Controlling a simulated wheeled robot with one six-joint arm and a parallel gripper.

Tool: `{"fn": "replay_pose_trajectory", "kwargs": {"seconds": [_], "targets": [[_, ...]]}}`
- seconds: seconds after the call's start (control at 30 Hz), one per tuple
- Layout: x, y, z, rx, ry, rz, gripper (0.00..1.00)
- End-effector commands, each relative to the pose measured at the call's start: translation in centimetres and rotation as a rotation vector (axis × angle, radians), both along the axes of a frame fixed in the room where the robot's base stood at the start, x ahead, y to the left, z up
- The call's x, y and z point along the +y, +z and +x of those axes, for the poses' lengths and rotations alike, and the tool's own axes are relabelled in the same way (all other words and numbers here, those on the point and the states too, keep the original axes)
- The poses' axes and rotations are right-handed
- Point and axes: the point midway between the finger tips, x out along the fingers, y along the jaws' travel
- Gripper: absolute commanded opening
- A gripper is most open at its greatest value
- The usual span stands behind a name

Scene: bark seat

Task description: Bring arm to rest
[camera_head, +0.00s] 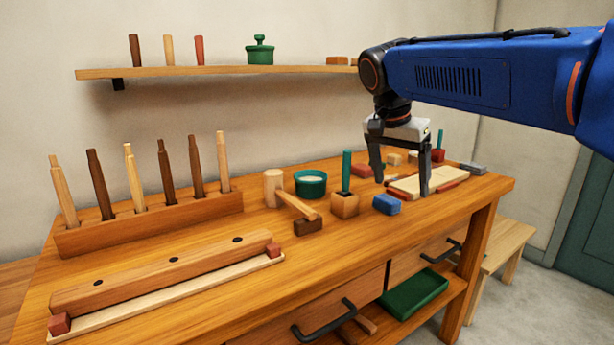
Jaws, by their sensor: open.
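My arm (470,72) is blue and reaches in from the right over the wooden workbench (215,310). My gripper (402,190) points down at the arm's end, its two dark fingers spread apart. I see nothing between the fingers. The gripper hangs above the right part of the bench, near a blue block (387,204) and a pale board (450,178). The arm covers part of the wall and the right end of the shelf.
A rack (150,228) with several upright wooden pegs stands at left. A mallet (273,188), a green bowl (311,183) and a block with a green peg (345,205) stand mid-bench. A shelf (200,72) runs above. A stool (512,235) stands at right.

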Motion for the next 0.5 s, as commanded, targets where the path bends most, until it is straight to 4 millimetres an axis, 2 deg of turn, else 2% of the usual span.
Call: {"fn": "replay_pose_trajectory", "kwargs": {"seconds": [0.17, 0.5], "targets": [[-2.2, -1.9, -3.8, 0.012, 0.108, 0.014, 0.81], [-5.9, -8.5, -13.1, 0.016, 0.388, 0.037, 0.81]]}}
